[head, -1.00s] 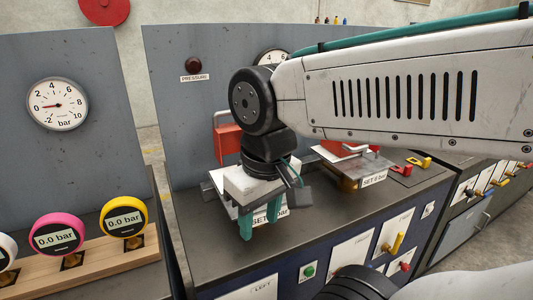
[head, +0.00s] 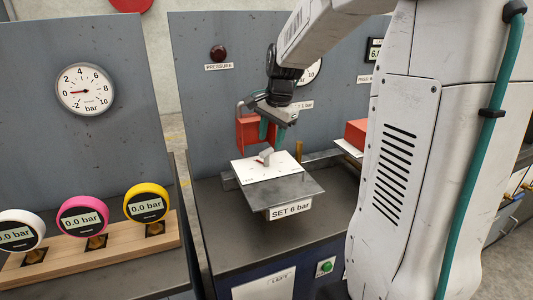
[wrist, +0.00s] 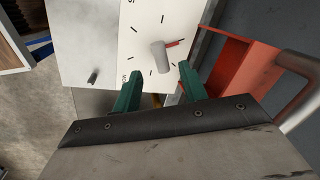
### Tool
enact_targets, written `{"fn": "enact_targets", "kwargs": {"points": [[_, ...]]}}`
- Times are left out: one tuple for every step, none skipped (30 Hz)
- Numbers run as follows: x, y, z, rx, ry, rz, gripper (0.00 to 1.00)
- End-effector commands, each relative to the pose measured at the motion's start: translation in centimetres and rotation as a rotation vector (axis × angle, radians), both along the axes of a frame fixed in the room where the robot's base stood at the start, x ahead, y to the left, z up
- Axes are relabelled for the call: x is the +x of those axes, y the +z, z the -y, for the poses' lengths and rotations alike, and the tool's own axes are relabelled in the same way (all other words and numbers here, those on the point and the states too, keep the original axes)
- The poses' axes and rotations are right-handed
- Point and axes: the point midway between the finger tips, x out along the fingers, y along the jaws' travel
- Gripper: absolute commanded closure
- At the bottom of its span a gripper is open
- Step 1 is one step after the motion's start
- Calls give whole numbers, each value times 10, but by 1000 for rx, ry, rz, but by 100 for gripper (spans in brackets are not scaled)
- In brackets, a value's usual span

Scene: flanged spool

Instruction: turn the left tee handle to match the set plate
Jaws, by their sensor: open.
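The left tee handle (head: 266,154) is a small grey bar with a red pointer, on a white dial plate with black tick marks (head: 282,171). The set plate (head: 290,211) below it reads "SET 6 bar". In the wrist view the grey handle (wrist: 159,57) stands on the dial, with its red pointer toward the upper right. My gripper (head: 272,132) is open and empty, above and just behind the handle in the head view. In the wrist view its green fingertips (wrist: 156,82) are apart, with the handle just beyond the gap between them. I see no contact.
A red block with a grey pipe (head: 249,131) stands close behind the dial; it fills the right of the wrist view (wrist: 238,72). A second red block (head: 356,132) is to the right. Three round gauges (head: 80,217) reading 0.0 bar stand at left. The bench front is clear.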

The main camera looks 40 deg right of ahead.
Motion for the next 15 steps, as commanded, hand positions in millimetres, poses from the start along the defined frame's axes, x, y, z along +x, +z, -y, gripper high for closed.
{"fn": "enact_targets", "kwargs": {"points": [[1,-9,-1,2,2,-4,57],[2,-14,-1,1,1,-4,57],[3,-21,-2,2,3,-4,57],[4,-26,-2,1,2,-4,57],[5,-30,-2,2,4,-4,57],[6,-36,-2,1,3,-4,57],[7,-41,-2,0,4,-4,57],[7,-44,-3,1,5,-4,57],[8,-48,-3,1,4,-3,57],[9,-51,-3,0,5,-2,57],[9,-53,-3,0,5,-2,57],[10,-55,-3,0,5,-2,57],[10,-57,-3,0,5,-2,57],[10,-58,-3,0,5,-2,57],[11,-59,-3,-1,5,-1,57]]}}
